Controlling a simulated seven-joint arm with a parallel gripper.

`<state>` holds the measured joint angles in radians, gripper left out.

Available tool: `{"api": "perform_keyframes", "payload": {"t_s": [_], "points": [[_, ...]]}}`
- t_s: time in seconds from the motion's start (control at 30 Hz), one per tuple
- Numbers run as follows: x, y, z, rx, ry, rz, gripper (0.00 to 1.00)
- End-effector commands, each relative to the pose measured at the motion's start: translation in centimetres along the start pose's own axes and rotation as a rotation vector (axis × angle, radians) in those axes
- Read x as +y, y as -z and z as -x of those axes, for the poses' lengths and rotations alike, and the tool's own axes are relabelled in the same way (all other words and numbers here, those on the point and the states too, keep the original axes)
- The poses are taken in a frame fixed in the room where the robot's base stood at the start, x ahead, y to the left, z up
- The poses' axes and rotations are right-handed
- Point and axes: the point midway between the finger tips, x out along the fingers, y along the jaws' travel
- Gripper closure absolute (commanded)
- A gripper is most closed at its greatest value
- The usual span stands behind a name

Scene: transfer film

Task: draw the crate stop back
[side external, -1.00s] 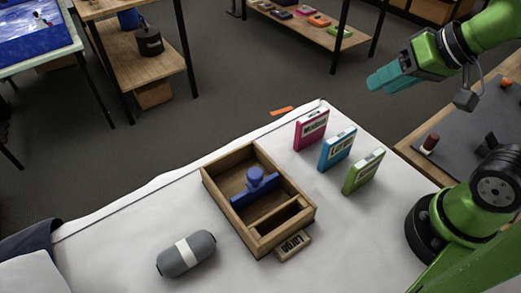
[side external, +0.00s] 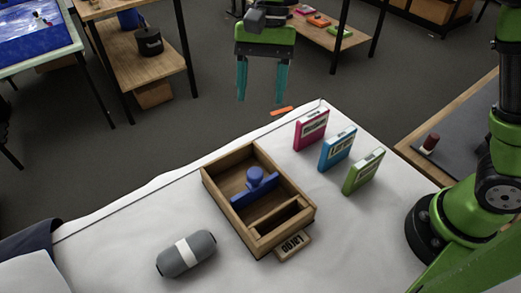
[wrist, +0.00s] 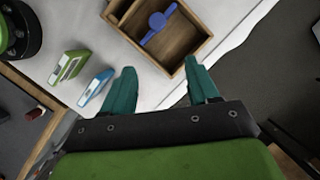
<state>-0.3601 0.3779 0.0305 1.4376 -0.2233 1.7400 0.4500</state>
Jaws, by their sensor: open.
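In the wrist view the stop (wrist: 157,27) lies in the crate (wrist: 186,46), above and between my fingers. My gripper (side external: 261,98) is open and empty, fingers pointing down, in the air above and behind the crate. It also shows in the wrist view (wrist: 162,92).
Pink (side external: 311,130), blue (side external: 337,149) and green (side external: 363,171) upright boxes stand right of the crate. A grey roll with a white band (side external: 186,254) lies at its front left. An orange piece (side external: 282,111) is near the table's back edge.

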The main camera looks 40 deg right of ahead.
Motion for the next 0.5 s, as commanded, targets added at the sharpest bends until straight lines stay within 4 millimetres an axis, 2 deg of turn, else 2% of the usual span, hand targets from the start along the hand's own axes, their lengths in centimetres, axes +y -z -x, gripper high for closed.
{"api": "perform_keyframes", "payload": {"t_s": [0.1, 0.23, 0.37, 0.5], "points": [[-0.5, -1.0, 1.7, -0.036, -0.003, -0.101, 0.41], [-0.1, -1.4, 1.1, -0.058, -0.020, -0.146, 0.41], [-0.1, -1.5, -0.6, -0.058, -0.021, -0.145, 0.41], [0.0, -1.7, -3.5, -0.058, -0.022, -0.143, 0.41]]}}
